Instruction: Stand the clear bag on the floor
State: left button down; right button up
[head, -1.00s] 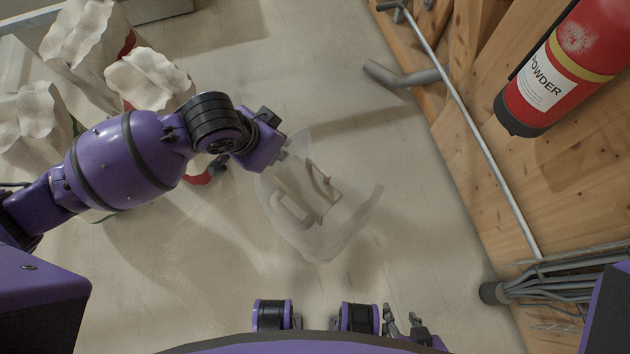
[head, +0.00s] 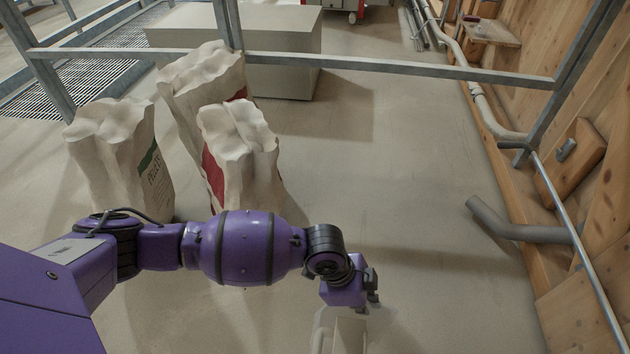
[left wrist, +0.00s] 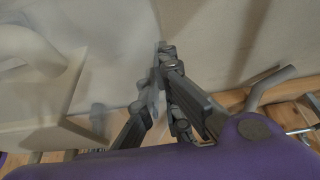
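The clear bag (head: 322,322) shows only partly at the bottom edge of the head view, and its lower part is out of frame. A beige object (head: 350,336) is seen through it; it also shows large at the left of the left wrist view (left wrist: 35,95). My left gripper (head: 371,292) is at the bag's upper edge. In the left wrist view its fingers (left wrist: 164,52) come together at their tips, with thin clear film beside them, so it appears shut on the bag. Whether the bag touches the floor cannot be told. My right gripper is out of view.
Several paper sacks (head: 240,155) stand on the floor behind my left arm. A metal rail (head: 400,68) crosses behind them, with a grey block (head: 285,60) beyond. A grey pipe (head: 520,232) juts from the wooden wall at right. The floor (head: 400,180) between sacks and wall is clear.

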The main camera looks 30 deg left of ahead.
pick_arm(q)
jog(key=w+a+f+b, duration=0.1)
jog(key=w+f+b, duration=0.5)
jog(key=w+f, duration=0.3)
jog(key=shift+a+f+b, duration=0.25)
jog(key=shift+f+b, duration=0.1)
jog(key=shift+f, duration=0.3)
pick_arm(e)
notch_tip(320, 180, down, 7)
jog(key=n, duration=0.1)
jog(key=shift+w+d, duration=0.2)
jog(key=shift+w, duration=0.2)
pick_arm(q)
jog(key=shift+f, duration=0.15)
jog(key=c, duration=2)
grip_release()
jog(key=shift+p+v, duration=2.6)
jog(key=shift+v, duration=3.55)
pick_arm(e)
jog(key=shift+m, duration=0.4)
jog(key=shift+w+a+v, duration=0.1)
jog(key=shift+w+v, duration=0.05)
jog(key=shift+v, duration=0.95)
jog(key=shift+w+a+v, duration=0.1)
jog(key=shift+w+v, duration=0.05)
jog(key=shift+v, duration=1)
